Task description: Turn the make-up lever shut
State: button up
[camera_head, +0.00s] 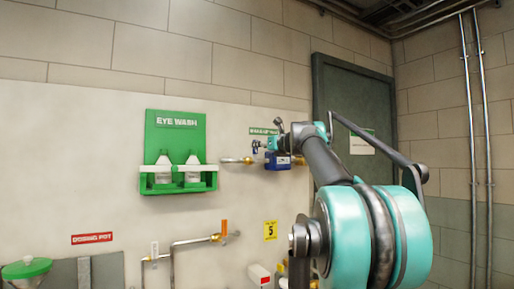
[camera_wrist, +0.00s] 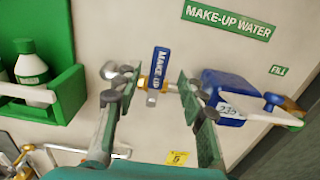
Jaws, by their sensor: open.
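The make-up lever (camera_wrist: 160,66) is a blue handle lettered "MAKE-UP" in the wrist view. It points up in the picture, across the roughly level pipe run, with brass fittings beside its lower end. My gripper (camera_wrist: 161,80) is open, with one green-padded finger on each side of the lever. Gaps show between the lever and both pads, so I see no contact. In the head view my gripper (camera_head: 265,145) is at the wall by the make-up pipe; the lever cannot be made out clearly there.
A blue meter (camera_wrist: 224,97) sits on the pipe just right of my gripper. A green eye wash station (camera_head: 178,152) with bottles is to the left. The "MAKE-UP WATER" sign (camera_wrist: 229,20) is above. A lower pipe with an orange handle (camera_head: 224,228) runs beneath. A dark door (camera_head: 350,110) stands right.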

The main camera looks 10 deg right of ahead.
jog(key=v, duration=0.7)
dwell(0.3)
jog(key=s+a+f+n+g, duration=0.35)
jog(key=f+n, duration=0.25)
jog(key=f, duration=0.8)
jog(key=s+a+f+n+g, duration=0.3)
jog(key=f+n, duration=0.4)
jog(key=f, duration=0.6)
jog(key=s+a+f+n+g, duration=0.25)
jog(key=a+f+n, duration=0.3)
jog(key=f, duration=0.85)
jog(key=s+d+f+n+g+h, duration=0.2)
jog(key=s+f+n, duration=0.5)
jog(key=s+f, duration=0.4)
jog(key=s+d+f+n+g+h, duration=0.2)
jog(key=s+f+n, duration=0.5)
jog(key=s+f, duration=0.5)
notch_tip(320, 180, down, 5)
jog(key=shift+s+d+f+h, duration=0.15)
jog(key=shift+d+h, duration=0.65)
jog(key=shift+d, duration=0.1)
jog(key=shift+c, duration=0.3)
